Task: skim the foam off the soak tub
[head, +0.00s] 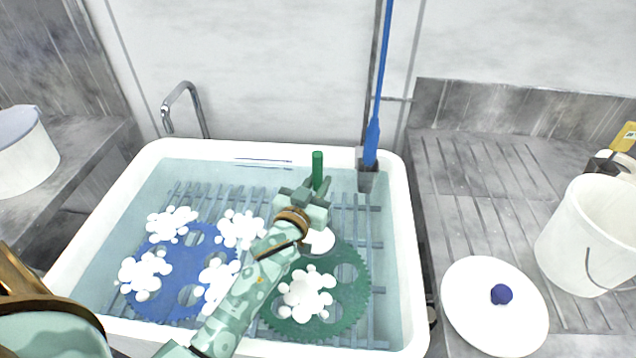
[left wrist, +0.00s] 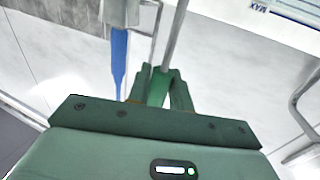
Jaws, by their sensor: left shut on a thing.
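The white soak tub (head: 408,270) holds clear water over a grey rack. Clumps of white foam (head: 305,295) float above a blue toothed platen (head: 160,300) and a green toothed platen (head: 350,290). My left gripper (head: 318,190) is above the tub's back middle, shut on a green handle (head: 317,165). In the left wrist view the fingers (left wrist: 160,90) close around this handle, and a grey rod (left wrist: 177,35) runs on from it. A round white shape (head: 319,241) shows beside my wrist; I cannot tell whether it belongs to the held tool. My right gripper is not in view.
A blue-handled tool (head: 373,140) stands in a grey holder at the tub's back right. A tap (head: 185,95) is behind. On the right counter are a white lid (head: 480,325) with a purple knob and a white bucket (head: 575,250). A white pot (head: 25,155) stands left.

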